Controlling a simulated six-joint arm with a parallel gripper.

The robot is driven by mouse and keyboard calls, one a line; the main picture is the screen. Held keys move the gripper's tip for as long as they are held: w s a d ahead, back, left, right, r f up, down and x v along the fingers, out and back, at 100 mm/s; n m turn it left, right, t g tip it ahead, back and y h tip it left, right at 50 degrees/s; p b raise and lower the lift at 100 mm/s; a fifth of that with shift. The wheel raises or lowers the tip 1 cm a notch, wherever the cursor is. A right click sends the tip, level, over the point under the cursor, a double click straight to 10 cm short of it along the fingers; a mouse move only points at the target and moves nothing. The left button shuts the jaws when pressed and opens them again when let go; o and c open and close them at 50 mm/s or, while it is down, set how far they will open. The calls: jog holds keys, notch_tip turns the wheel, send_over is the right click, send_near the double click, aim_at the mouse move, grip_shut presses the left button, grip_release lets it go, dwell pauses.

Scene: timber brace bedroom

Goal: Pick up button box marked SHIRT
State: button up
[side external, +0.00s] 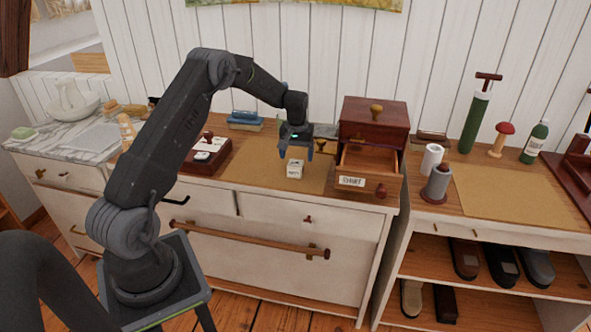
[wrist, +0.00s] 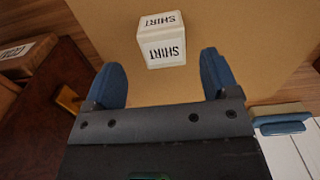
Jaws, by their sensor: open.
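The button box marked SHIRT (side external: 295,168) is a small white box standing on the tan mat (side external: 250,172) on the dresser top. In the wrist view the SHIRT box (wrist: 162,42) shows its black lettering on two faces, a little beyond the fingertips and roughly centred between them. My gripper (side external: 296,152) is just above the box in the side view. In the wrist view my gripper (wrist: 161,72) has its two blue fingers spread wide with nothing between them.
A small dark-red wooden cabinet (side external: 375,115) stands right of the box, its lower drawer (side external: 368,183) pulled open and bearing a label. A red-brown stamp tray (side external: 205,160) lies to the left. Blue and tan books (side external: 246,121) lie behind. The mat around the box is clear.

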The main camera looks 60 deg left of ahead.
aim_at(296, 163)
notch_tip(296, 163, down, 5)
jog(key=shift+s+a+f, duration=0.1)
jog(key=shift+a+f, duration=0.05)
jog(key=c, duration=1)
jog(key=shift+c, duration=0.2)
